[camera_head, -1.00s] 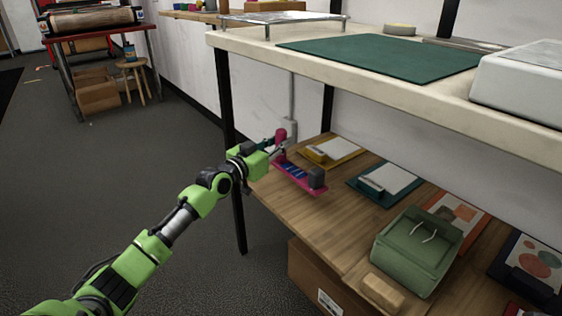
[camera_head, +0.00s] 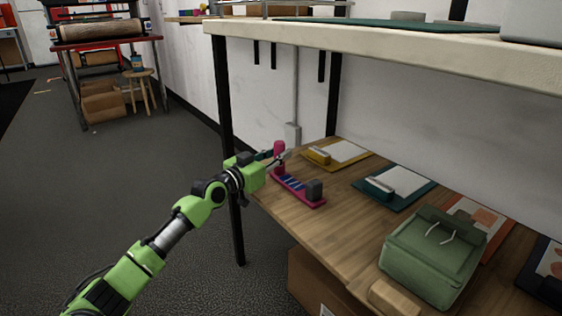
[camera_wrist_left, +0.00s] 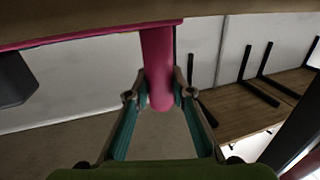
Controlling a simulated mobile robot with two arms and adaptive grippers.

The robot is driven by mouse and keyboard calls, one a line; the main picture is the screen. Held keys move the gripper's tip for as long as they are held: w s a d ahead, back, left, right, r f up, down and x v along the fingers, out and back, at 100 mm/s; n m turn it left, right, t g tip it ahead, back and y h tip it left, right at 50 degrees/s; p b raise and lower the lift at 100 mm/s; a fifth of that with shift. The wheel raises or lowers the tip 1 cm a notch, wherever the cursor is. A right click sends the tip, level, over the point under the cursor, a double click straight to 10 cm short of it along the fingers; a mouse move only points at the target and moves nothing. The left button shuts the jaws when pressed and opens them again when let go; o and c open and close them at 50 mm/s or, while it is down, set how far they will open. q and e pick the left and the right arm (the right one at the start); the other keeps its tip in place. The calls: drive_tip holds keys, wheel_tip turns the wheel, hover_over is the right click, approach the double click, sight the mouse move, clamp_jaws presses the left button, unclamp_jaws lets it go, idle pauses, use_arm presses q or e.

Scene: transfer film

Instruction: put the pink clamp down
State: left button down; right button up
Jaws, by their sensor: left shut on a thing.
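The pink clamp (camera_head: 290,190) has a flat pink bar with blue pads, a dark block at its right end and a pink upright at its left end. It is at the left end of the lower wooden shelf (camera_head: 340,225); whether its full weight rests there I cannot tell. My left gripper (camera_head: 272,157) is shut on the pink upright. In the left wrist view, the teal fingers (camera_wrist_left: 160,93) stand either side of the upright (camera_wrist_left: 158,60), and the bar runs along the brown surface at the top. My right gripper is not in view.
A yellow clipboard (camera_head: 318,157), a teal clipboard (camera_head: 380,188) and a green bag (camera_head: 430,260) sit on the lower shelf. A wooden block (camera_head: 393,299) lies at its front edge. The pale upper tabletop (camera_head: 400,43) overhangs the shelf. A black leg (camera_head: 223,100) stands beside my arm.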

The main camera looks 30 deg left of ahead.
use_arm(q)
drive_tip(key=shift+r, duration=0.2)
drive_tip(key=shift+f, duration=0.15)
drive_tip(key=c, duration=1.8)
unclamp_jaws()
drive_tip(key=shift+f, duration=0.1)
